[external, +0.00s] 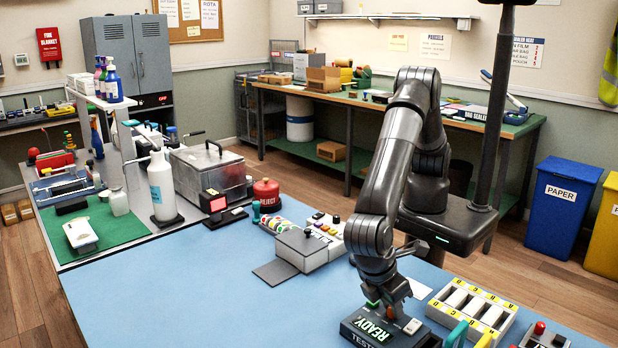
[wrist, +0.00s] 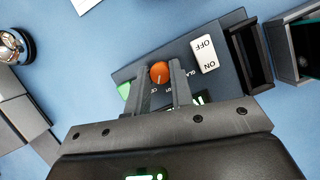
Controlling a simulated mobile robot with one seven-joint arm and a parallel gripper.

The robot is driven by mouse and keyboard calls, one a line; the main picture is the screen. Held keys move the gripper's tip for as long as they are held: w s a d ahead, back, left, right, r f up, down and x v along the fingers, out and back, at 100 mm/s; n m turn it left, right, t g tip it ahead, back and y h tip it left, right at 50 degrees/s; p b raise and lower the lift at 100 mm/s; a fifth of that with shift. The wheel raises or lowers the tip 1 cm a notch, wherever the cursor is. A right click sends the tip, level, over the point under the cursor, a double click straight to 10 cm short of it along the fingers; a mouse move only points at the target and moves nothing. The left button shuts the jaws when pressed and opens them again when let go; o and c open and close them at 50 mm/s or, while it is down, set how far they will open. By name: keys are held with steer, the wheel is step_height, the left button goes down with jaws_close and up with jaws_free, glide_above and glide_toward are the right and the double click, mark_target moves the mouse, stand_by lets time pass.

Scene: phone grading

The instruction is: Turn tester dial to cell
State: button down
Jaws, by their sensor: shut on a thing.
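The tester (external: 376,333) is a dark box at the front of the blue table in the external view, with a lit green READY display. In the wrist view its top panel (wrist: 210,35) carries an orange dial (wrist: 159,72) with a pale pointer mark. A white ON/OFF switch (wrist: 205,54) sits to the right of the dial. My gripper (wrist: 160,80) is over the panel with its two fingers on either side of the dial, shut on it. Some lettering beside the dial is partly hidden by the fingers, so the setting is not readable.
A white tray (external: 472,305) with lettered slots stands right of the tester. A grey lidded box (external: 304,250) and a red REJECT canister (external: 266,192) are further back left. A box with a red button (external: 540,335) is at front right. The blue table's left front is clear.

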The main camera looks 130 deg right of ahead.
steer(key=shift+m, duration=0.6)
steer(key=shift+y, duration=0.3)
steer(key=c, duration=1.3)
jaws_free()
steer(key=shift+r, duration=0.1)
steer(key=v, duration=1)
steer(key=shift+w+r, duration=0.15)
steer(key=shift+r, duration=0.15)
